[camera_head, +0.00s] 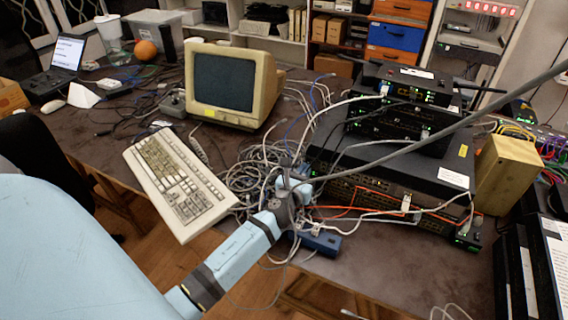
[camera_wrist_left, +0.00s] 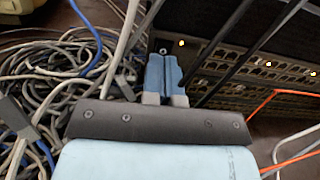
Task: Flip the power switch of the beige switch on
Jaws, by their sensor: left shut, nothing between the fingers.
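A wide network switch with a grey-beige front panel (camera_wrist_left: 262,73) and rows of ports fills the right of the left wrist view. In the head view its port front (camera_head: 370,197) faces the table's near edge, low in a stack of dark devices. My left gripper (camera_head: 292,183) is at the left end of this front. In the wrist view its light blue fingertips (camera_wrist_left: 163,72) are together and empty, close to the panel's left end beside a small light. Contact cannot be told. I cannot make out a power switch; the fingers may cover it. My right gripper is not in view.
Tangled grey cables (camera_head: 255,172) lie left of the gripper. Orange cables (camera_head: 350,209) and a blue box (camera_head: 320,242) are close by. A beige keyboard (camera_head: 178,182), a monitor (camera_head: 228,85) and a beige box (camera_head: 508,172) stand around. A thick cable crosses above the stack.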

